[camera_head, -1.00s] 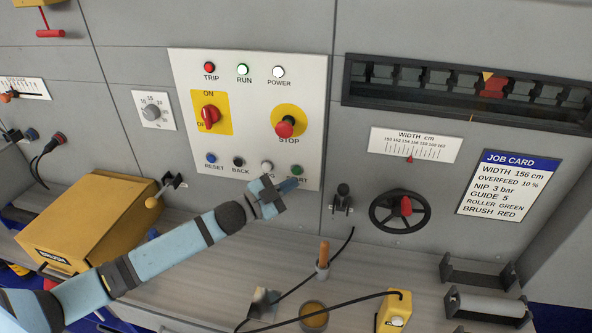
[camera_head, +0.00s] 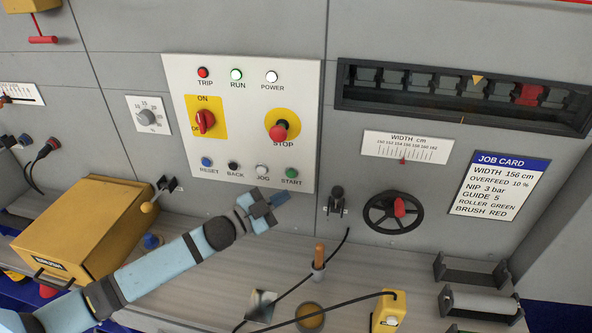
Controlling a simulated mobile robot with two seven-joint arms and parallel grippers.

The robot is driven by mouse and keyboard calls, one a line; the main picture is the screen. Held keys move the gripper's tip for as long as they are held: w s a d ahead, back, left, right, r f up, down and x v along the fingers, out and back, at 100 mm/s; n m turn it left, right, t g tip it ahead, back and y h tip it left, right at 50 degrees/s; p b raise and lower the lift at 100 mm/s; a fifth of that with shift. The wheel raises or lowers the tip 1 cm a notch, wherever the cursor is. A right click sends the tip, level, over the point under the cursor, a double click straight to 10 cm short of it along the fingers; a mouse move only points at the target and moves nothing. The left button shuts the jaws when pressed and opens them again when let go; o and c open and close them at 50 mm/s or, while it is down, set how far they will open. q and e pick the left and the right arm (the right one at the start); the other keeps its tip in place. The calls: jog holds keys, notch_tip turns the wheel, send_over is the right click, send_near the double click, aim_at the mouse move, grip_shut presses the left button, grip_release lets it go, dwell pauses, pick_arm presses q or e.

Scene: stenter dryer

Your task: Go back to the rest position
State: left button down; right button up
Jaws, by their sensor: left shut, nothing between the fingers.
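My left gripper (camera_head: 277,205) is shut and empty. It is in front of the lower edge of the white control panel (camera_head: 190,130), just below the green START button (camera_head: 291,173) and apart from it. My left arm reaches in from the lower left across the bench. The RUN lamp (camera_head: 236,75) shows white with a green ring, and the TRIP lamp (camera_head: 202,73) is red. The red rotary switch (camera_head: 204,121) and the red STOP button (camera_head: 278,131) are uncovered. My right gripper is not in view.
A yellow box (camera_head: 85,228) stands at the left, close to my arm. A black handwheel (camera_head: 393,212) and a lever (camera_head: 337,201) are right of the gripper. A wooden-handled tool (camera_head: 319,257), a cable and a yellow block (camera_head: 389,312) are on the bench (camera_head: 400,262).

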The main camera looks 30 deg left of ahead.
pick_arm(q)
jog(key=s+d+f+n+g+y, duration=0.2)
jog(key=s+d+f+n, duration=0.1)
jog(key=s+f, duration=0.4)
jog(key=s+d+f+n+g+y, duration=0.2)
jog(key=s+f+n, duration=0.2)
jog(key=s+f, duration=0.4)
jog(key=s+d+f+n+g+y, duration=0.1)
jog(key=s+d+f+n+y, duration=0.1)
jog(key=s+f, duration=0.6)
jog(key=shift+s+d+n+g+y, duration=0.4)
jog(key=shift+s+d+n, duration=0.4)
jog(key=shift+d, duration=0.05)
jog(key=shift+w+f, duration=0.1)
jog(key=shift+a, duration=0.15)
